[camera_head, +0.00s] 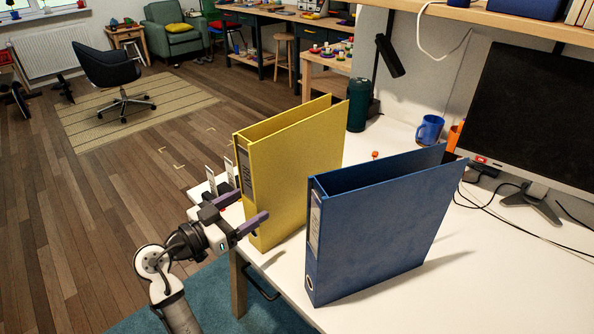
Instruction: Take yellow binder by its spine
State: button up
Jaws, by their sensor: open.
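The yellow binder (297,169) stands upright near the left end of the white desk, its spine facing my arm at the lower left. My gripper (249,205) is open at the lower part of the spine. One finger shows on the left of the spine and the other lies in front of the binder's right cover. Whether either finger touches the binder I cannot tell. The gripper hides part of the lower spine.
A blue binder (384,229) stands upright just right of the yellow one. Behind are a dark green bottle (359,105), a black lamp (390,57), a blue mug (429,129) and a monitor (530,115). The white desk (480,270) is clear at the front right.

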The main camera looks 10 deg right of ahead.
jog(key=p+x, duration=0.2)
jog(key=x, duration=0.3)
jog(key=shift+w+d+f, duration=0.1)
jog(key=shift+w+d, duration=0.15)
jog(key=shift+d, duration=0.1)
jog(key=shift+w+d+f+p, duration=0.15)
jog(key=shift+w+d+p, duration=0.15)
jog(key=shift+d, duration=0.05)
jog(key=c, duration=1.4)
